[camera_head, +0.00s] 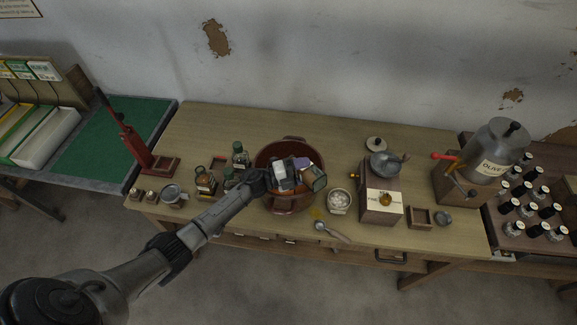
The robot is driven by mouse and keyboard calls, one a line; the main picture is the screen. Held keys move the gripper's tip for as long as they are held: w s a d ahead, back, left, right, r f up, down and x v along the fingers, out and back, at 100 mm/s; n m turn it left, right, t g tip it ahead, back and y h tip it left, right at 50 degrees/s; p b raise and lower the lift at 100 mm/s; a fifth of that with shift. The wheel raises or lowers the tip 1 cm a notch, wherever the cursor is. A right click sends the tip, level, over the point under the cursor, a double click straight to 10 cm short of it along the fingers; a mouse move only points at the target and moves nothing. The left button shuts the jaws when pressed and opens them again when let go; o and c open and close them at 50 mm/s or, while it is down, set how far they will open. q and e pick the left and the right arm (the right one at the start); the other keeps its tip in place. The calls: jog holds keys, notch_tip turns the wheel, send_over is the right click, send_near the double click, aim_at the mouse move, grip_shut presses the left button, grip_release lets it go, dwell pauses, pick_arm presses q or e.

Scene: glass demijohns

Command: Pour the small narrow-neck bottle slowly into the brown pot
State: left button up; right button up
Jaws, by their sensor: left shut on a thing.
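The brown pot (290,203) stands near the middle of the wooden table, with a side handle at its back rim. My left gripper (299,174) is over the pot's opening and shut on a small bottle (316,179). The bottle is greenish glass with a pale label. It lies tilted over the right part of the pot. Its neck is hard to make out and I cannot see any liquid leaving it. The gripper and bottle hide much of the pot's inside. My right gripper is not in view.
The table's back left is clear.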

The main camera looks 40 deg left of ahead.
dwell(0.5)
pick_arm(q)
jog(key=shift+a+n, duration=0.1)
jog(key=shift+n, duration=0.3)
dwell(0.4)
jog(key=shift+a+r+n+t, duration=0.1)
jog(key=shift+r+n+t, duration=0.05)
jog(key=shift+n+t, duration=0.2)
dwell(0.8)
